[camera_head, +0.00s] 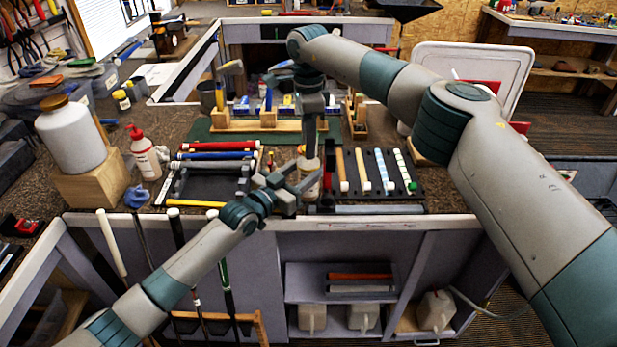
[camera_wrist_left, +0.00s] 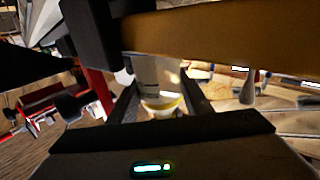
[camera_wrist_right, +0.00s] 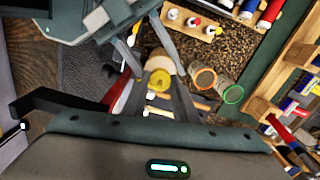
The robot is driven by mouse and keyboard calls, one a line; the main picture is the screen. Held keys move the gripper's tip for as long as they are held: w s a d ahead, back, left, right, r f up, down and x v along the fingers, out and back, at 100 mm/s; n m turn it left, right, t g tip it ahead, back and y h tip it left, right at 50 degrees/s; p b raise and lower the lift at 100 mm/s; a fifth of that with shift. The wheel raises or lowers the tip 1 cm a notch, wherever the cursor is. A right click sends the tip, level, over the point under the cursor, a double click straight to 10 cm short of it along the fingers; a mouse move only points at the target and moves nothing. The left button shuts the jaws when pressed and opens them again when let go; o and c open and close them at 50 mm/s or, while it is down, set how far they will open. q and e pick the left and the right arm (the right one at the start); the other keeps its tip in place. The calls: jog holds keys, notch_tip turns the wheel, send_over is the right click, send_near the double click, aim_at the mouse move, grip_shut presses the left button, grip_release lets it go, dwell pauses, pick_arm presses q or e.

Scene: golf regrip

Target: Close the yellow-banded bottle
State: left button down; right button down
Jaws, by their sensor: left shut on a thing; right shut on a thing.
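The yellow-banded bottle (camera_wrist_left: 160,75) is a pale bottle with a yellow band, standing between the fingers of my left gripper (camera_wrist_left: 160,92). In the head view the bottle (camera_head: 309,186) is mostly hidden by both grippers. My left gripper (camera_head: 303,184) reaches it from the left and is shut on its body. My right gripper (camera_head: 311,152) points down from above and is shut on a yellow, cap-like piece (camera_wrist_right: 158,81) at the bottle's top. In the right wrist view this piece sits between the fingertips. Whether it is seated on the neck cannot be told.
Two bottles, orange-ringed (camera_wrist_right: 205,78) and green-ringed (camera_wrist_right: 233,94), stand close beside. A wooden block (camera_wrist_right: 193,25) holds small round pieces. A wooden tool rack (camera_head: 255,126) stands behind. Grips lie on dark trays left and right (camera_head: 380,175). A large white jug (camera_head: 71,138) stands far left.

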jog(key=m, duration=1.1)
jog(key=shift+m, duration=0.3)
jog(key=m, duration=0.5)
jog(key=shift+m, duration=0.4)
jog(key=m, duration=0.4)
jog(key=shift+m, duration=0.4)
jog(key=c, duration=1.4)
grip_release()
jog(key=shift+c, duration=0.2)
jog(key=shift+r, duration=2.2)
jog(key=shift+n, duration=0.3)
jog(key=shift+c, duration=0.4)
